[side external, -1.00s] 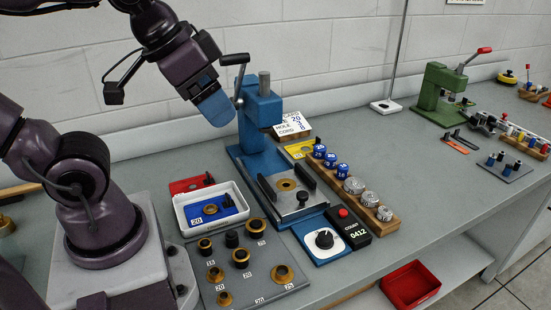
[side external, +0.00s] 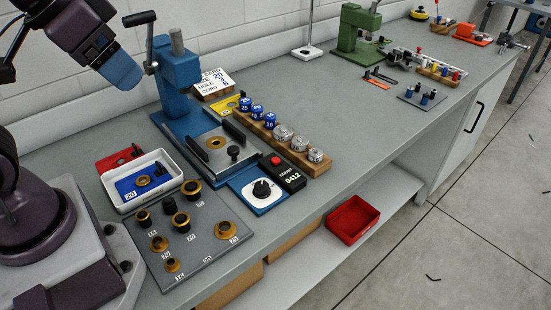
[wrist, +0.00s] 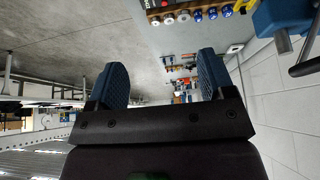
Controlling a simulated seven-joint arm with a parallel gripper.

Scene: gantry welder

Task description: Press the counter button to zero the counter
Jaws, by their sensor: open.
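The counter (side external: 290,176) is a dark box at the right of the blue press in the side view. It has a red button (side external: 276,160) on top and its display reads 0412. My gripper (side external: 125,74) is up at the upper left, left of the press lever, well above the bench and far from the counter. Its two blue fingers stand apart with nothing between them in the wrist view (wrist: 160,82). I cannot make out the counter for sure in the wrist view.
The blue press (side external: 180,85) stands between my gripper and the counter. A dial (side external: 262,188) is left of the counter, and a wooden rack (side external: 290,147) with blue and silver pieces is behind it. A red bin (side external: 354,219) sits below the bench edge.

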